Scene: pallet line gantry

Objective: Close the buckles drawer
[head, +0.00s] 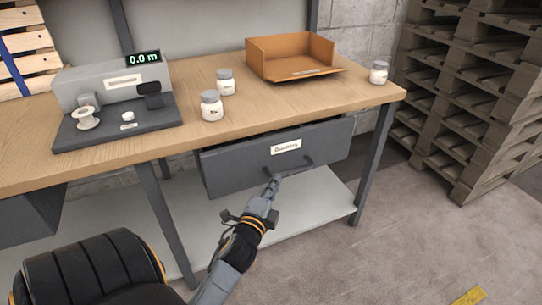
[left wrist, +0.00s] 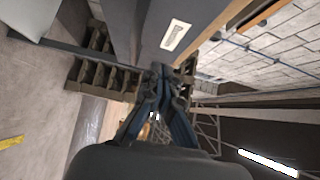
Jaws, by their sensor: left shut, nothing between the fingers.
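The buckles drawer (head: 235,171) is a dark grey drawer under the wooden workbench. It stands partly out, with a dark gap showing along its top edge. It has a white label and a bar handle on its front. My left gripper (head: 274,181) is shut and empty, with its fingertips at the handle on the drawer front. I cannot tell if they touch it. In the left wrist view the shut fingers (left wrist: 161,72) point at the drawer front (left wrist: 158,45), close to it. My right gripper is not in view.
The workbench (head: 185,140) carries a measuring device (head: 110,85), several jars and an orange open box (head: 285,60). A bench leg (head: 375,165) stands right of the drawer. Stacked pallets (head: 470,100) stand at the right. The floor in front is clear.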

